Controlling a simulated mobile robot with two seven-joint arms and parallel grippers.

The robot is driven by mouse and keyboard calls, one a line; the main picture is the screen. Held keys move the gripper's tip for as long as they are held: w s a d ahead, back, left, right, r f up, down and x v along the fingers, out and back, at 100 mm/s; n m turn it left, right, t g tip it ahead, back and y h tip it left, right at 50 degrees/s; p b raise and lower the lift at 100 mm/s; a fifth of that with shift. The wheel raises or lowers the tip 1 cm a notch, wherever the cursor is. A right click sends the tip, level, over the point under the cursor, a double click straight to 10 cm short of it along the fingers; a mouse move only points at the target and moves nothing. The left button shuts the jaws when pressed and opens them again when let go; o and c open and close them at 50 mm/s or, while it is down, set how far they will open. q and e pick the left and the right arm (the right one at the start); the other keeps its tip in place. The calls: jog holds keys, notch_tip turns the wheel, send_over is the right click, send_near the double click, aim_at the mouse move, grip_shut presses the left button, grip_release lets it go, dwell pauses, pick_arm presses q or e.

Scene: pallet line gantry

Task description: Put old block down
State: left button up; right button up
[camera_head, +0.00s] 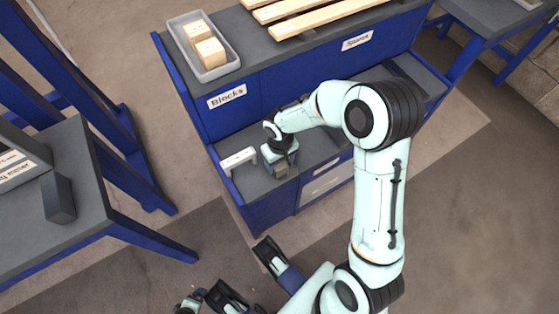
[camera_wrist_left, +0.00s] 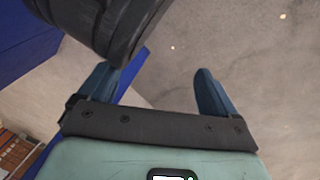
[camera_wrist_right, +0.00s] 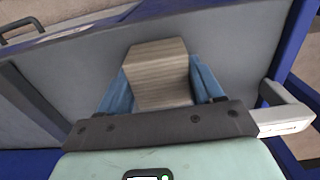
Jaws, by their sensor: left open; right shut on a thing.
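A wooden block (camera_wrist_right: 158,72) is between the blue fingers of my right gripper (camera_wrist_right: 160,85), which is shut on it. In the head view, my right gripper (camera_head: 280,160) is low over the grey lower shelf (camera_head: 238,140) of the blue bench, with the block (camera_head: 281,170) partly hidden beneath it. I cannot tell whether the block touches the shelf. My left gripper (camera_wrist_left: 155,88) is open and empty above the floor, far from the block.
A grey bin (camera_head: 216,72) labelled Blocks holds two wooden blocks (camera_head: 210,52) on the bench top, beside wooden slats (camera_head: 315,20). A white bracket (camera_head: 238,159) stands on the shelf, left of my right gripper. A grey table (camera_head: 85,205) is at left.

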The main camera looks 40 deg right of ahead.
jog(key=shift+f, duration=0.1)
jog(key=o, duration=1.2)
pick_arm(q)
jog(key=shift+s+f, duration=0.15)
jog(key=shift+s, duration=0.05)
pick_arm(e)
jog(key=shift+r, duration=0.4)
notch_tip(320, 180, up, 3)
jog(key=shift+r+p, duration=0.1)
jog(key=shift+p, duration=0.6)
notch_tip(320, 180, up, 7)
jog(key=shift+f+p, duration=0.15)
jog(key=shift+p, duration=0.8)
pick_arm(q)
jog(key=shift+m, duration=0.3)
jog(key=shift+s+d+r, duration=0.15)
jog(key=shift+d+r, duration=0.25)
jog(key=shift+r, duration=0.5)
jog(key=shift+s+d+r, duration=0.15)
jog(key=shift+d+r, duration=0.25)
jog(key=shift+r, duration=0.45)
jog(key=shift+s+d+r, duration=0.15)
jog(key=shift+d+r, duration=0.25)
jog(key=shift+r, duration=0.5)
pick_arm(e)
jog(key=shift+r, duration=0.8)
